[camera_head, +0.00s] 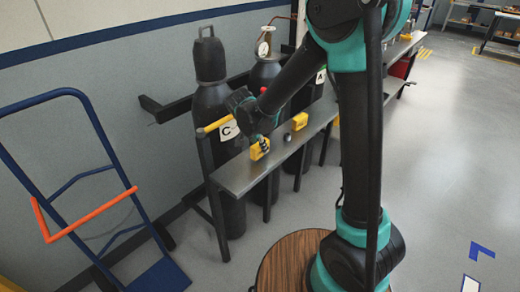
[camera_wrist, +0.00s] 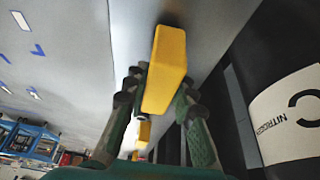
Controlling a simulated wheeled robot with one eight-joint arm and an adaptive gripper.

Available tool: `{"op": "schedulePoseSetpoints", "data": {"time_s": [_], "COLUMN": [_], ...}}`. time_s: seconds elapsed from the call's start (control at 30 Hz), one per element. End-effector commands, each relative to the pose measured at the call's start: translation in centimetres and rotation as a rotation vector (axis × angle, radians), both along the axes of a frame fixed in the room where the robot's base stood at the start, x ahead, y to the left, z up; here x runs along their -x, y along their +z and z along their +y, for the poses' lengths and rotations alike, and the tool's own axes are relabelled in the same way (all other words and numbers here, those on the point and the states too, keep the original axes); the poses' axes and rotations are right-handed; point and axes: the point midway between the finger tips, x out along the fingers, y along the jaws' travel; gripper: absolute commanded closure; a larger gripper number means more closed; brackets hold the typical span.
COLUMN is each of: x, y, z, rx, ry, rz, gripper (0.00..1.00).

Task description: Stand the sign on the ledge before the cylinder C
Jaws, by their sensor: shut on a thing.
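The yellow sign (camera_head: 259,149) is a small block between the fingers of my gripper (camera_head: 264,141), at the ledge (camera_head: 243,174). In the wrist view the sign (camera_wrist: 166,68) sits between the two finger pads of my gripper (camera_wrist: 160,92), which is shut on it. The ledge (camera_wrist: 195,30) is a long grey board in front of the cylinders. I cannot tell whether the sign touches it. Cylinder C (camera_head: 211,98) is black with a white C label, just behind the ledge at its left part. Its label (camera_wrist: 292,115) also shows in the wrist view.
A second yellow sign (camera_head: 300,121) stands farther right on the ledge, with a small dark round object (camera_head: 287,137) near it. More cylinders (camera_head: 265,73) stand behind. A blue hand truck (camera_head: 108,140) is at left. A round wooden top (camera_head: 285,262) is in front.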

Motion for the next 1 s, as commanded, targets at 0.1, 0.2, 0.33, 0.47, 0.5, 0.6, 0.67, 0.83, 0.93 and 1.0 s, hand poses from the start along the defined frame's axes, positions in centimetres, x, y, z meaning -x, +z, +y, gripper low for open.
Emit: {"op": "schedulePoseSetpoints", "data": {"time_s": [0.1,0.2,0.33,0.47,0.5,0.6,0.67,0.83,0.93,1.0], "x": [-0.01,0.02,0.03,0.02,0.02,0.03,0.02,0.02,0.02,0.02], "y": [-1.03,-1.16,-1.13,-1.35,-1.42,-1.38,-1.38,-1.37,-1.34,-1.15], "z": [0.01,-0.02,-0.02,-0.02,-0.02,-0.02,-0.02,-0.02,-0.02,-0.01], "rx": [0.0,0.0,0.0,0.0,0.0,0.0,0.0,0.0,0.0,0.0], "ry": [0.0,0.0,0.0,0.0,0.0,0.0,0.0,0.0,0.0,0.0], "rz": [0.0,0.0,0.0,0.0,0.0,0.0,0.0,0.0,0.0,0.0], "gripper": [1.0,1.0,1.0,1.0,0.74,0.61,0.54,0.54,0.54,0.54]}}
